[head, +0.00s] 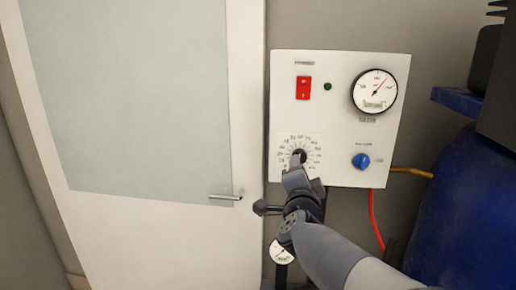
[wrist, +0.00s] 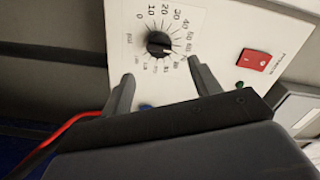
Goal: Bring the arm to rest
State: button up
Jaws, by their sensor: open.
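My gripper (wrist: 158,82) is open in the wrist view, its two fingers apart on either side below a black dial knob (wrist: 159,44). Nothing is between the fingertips. In the head view my gripper (head: 296,172) is in front of the dial's lower part on the white control panel (head: 338,68). The dial has a numbered scale (head: 303,142). Whether a finger touches the knob cannot be told.
The panel has a red switch (head: 303,87), a dark green lamp (head: 327,86), a round gauge (head: 374,92) and a blue knob (head: 361,161). A door handle (head: 226,197) is left of my gripper. A blue tank (head: 462,215) stands at right, with a red hose (head: 376,220) beside it.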

aim_at(301, 159)
jog(key=w, duration=0.3)
jog(key=w+d, duration=0.1)
jog(key=w, duration=0.1)
jog(key=w+p, duration=0.1)
jog(key=w, duration=0.2)
jog(key=shift+w+d, duration=0.3)
jog(key=shift+d, duration=0.1)
jog(key=shift+s, duration=0.15)
